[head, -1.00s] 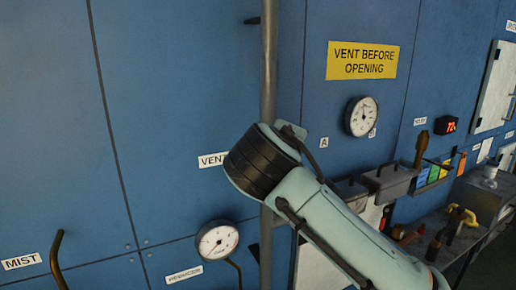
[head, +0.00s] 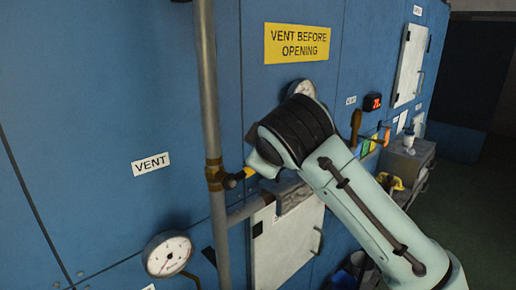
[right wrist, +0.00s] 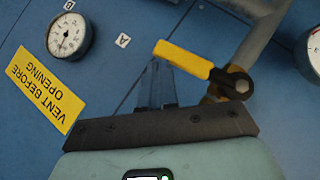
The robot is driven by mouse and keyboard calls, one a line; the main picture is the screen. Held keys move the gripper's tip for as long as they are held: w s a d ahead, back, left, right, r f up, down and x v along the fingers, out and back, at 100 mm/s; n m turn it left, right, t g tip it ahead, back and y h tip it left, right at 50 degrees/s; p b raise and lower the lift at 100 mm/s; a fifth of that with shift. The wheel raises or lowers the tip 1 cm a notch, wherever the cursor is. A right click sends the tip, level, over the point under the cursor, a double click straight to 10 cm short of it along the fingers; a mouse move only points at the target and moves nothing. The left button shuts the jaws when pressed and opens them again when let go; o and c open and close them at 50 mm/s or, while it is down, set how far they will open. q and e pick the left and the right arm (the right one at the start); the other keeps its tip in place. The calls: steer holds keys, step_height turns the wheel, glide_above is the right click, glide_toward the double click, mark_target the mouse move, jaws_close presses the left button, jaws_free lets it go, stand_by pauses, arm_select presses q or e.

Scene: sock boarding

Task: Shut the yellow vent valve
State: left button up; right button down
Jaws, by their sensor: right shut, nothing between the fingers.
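The yellow vent valve handle (head: 249,172) sticks out to the right from a brass fitting (head: 214,176) on the vertical grey pipe, crosswise to that pipe. A VENT label (head: 151,164) is on the wall to its left. In the right wrist view the yellow handle (right wrist: 190,60) runs from a dark pivot bolt (right wrist: 236,83) to its free end. My right gripper (right wrist: 158,68) is shut and empty, its fingertips close beside the handle's free end. I cannot tell whether they touch it. In the head view my right wrist hides the fingers. My left gripper is not in view.
The vertical pipe (head: 208,100) stands in front of the blue wall. A gauge (head: 168,254) is at lower left, and another (head: 302,89) is partly behind my arm. A yellow sign (head: 297,43) is above. A white panel (head: 285,245) is below the valve.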

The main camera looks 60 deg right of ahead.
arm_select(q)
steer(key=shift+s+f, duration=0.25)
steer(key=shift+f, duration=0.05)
arm_select(e)
steer(key=shift+d+f, duration=0.25)
steer(key=shift+f, duration=0.25)
